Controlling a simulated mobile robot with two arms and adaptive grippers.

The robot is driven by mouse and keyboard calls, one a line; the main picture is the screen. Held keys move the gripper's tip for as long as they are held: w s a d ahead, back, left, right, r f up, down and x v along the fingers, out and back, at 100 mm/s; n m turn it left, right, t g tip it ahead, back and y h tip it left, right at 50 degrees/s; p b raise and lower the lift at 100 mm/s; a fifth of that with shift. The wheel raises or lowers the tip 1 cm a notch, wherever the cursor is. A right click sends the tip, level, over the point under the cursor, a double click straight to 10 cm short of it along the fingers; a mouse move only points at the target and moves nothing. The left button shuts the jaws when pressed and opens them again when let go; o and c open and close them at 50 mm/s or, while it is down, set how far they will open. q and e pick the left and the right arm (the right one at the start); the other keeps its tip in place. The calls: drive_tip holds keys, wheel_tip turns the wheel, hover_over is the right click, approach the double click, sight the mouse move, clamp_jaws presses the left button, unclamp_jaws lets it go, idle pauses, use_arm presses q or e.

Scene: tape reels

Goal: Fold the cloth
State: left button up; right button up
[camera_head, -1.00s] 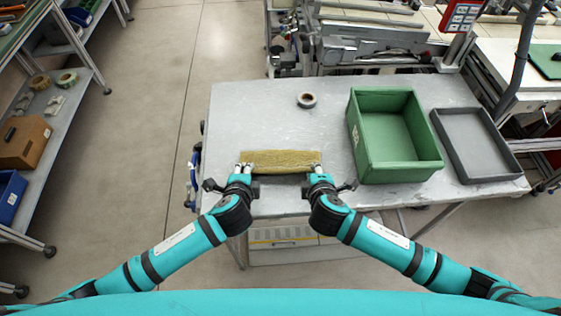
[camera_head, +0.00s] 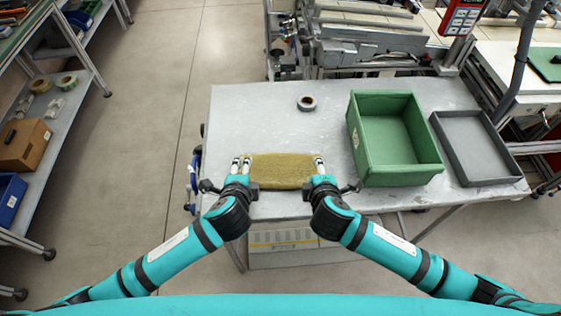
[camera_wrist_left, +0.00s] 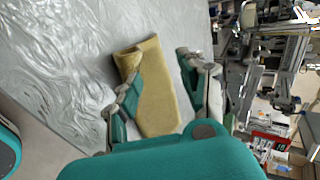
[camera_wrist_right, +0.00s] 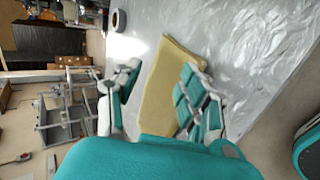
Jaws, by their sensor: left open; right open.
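The mustard-yellow cloth (camera_head: 279,171) lies as a wide, short folded strip on the front of the grey table, between my two grippers. In the left wrist view the cloth (camera_wrist_left: 157,98) shows a folded, layered end. It also shows in the right wrist view (camera_wrist_right: 168,88), lying flat. My left gripper (camera_head: 241,163) is open at the cloth's left end, its fingers apart. My right gripper (camera_head: 319,166) is open at the cloth's right end. Neither visibly pinches the cloth; whether the fingers touch it I cannot tell.
A tape reel (camera_head: 306,103) lies on the table (camera_head: 250,115) behind the cloth. A green open box (camera_head: 370,168) and a dark grey tray (camera_head: 490,180) stand to the right. The table's left and back left are clear. Machinery (camera_head: 370,60) stands behind it.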

use_arm(q)
drive_tip(key=s+r, duration=0.5)
drive_tip(key=r, duration=0.1)
use_arm(e)
drive_tip(key=s+r, duration=0.5)
drive_tip(key=r, duration=0.1)
drive_tip(key=shift+w, duration=0.1)
use_arm(q)
drive_tip(key=shift+f, duration=0.1)
